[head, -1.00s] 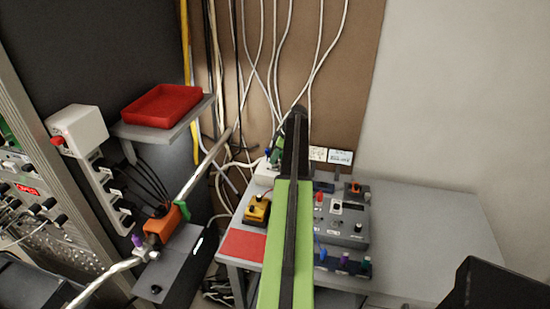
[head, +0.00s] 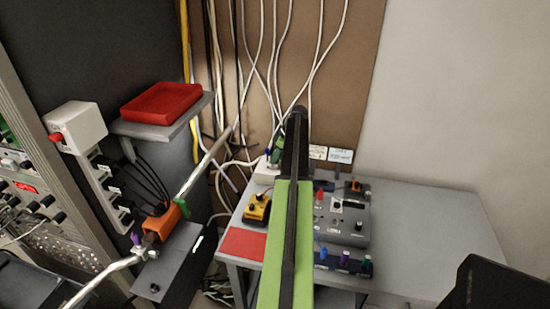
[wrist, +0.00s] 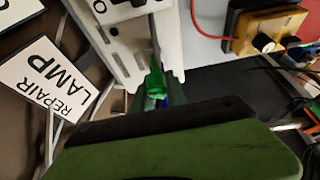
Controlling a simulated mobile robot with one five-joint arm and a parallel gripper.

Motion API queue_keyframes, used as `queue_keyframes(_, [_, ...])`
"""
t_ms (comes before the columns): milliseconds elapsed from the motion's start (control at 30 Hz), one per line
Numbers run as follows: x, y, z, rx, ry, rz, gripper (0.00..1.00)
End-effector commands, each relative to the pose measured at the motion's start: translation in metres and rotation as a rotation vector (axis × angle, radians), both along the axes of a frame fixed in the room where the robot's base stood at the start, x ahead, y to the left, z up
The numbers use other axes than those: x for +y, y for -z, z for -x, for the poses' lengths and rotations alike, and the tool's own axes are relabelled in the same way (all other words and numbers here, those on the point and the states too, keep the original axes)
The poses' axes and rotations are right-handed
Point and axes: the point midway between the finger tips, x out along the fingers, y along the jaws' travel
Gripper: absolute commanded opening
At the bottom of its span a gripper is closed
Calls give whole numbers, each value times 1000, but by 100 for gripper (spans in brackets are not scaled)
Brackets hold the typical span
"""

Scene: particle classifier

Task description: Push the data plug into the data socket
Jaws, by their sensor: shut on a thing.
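My arm reaches forward over the left part of the grey table. My gripper (wrist: 158,92) is shut at the white box (wrist: 128,48) in the wrist view, with a small blue piece (wrist: 161,102) between its green parts. In the head view, the blue piece (head: 268,152) shows just above the white box (head: 265,174), and my gripper (head: 277,156) is partly hidden by my own arm. I cannot tell from its markings whether the blue piece is the data plug. The data socket is not clearly visible, and whether the piece touches the box is hidden.
A yellow box (head: 257,209) with a black knob and a red mat (head: 243,244) lie left of my arm. A grey control box (head: 342,218) stands right of it. White cables hang behind. The table's right side (head: 435,235) is clear. A red tray (head: 160,103) sits on a shelf.

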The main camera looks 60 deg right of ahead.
Motion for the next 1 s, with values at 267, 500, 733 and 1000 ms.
queue_keyframes(267, [0, 8, 0, 0, 0, 0, 0])
queue_keyframes(500, [0, 14, 0, 0, 0, 0, 0])
queue_keyframes(733, [0, 17, 0, 0, 0, 0, 26])
queue_keyframes(1000, [0, 17, 0, 0, 0, 0, 43])
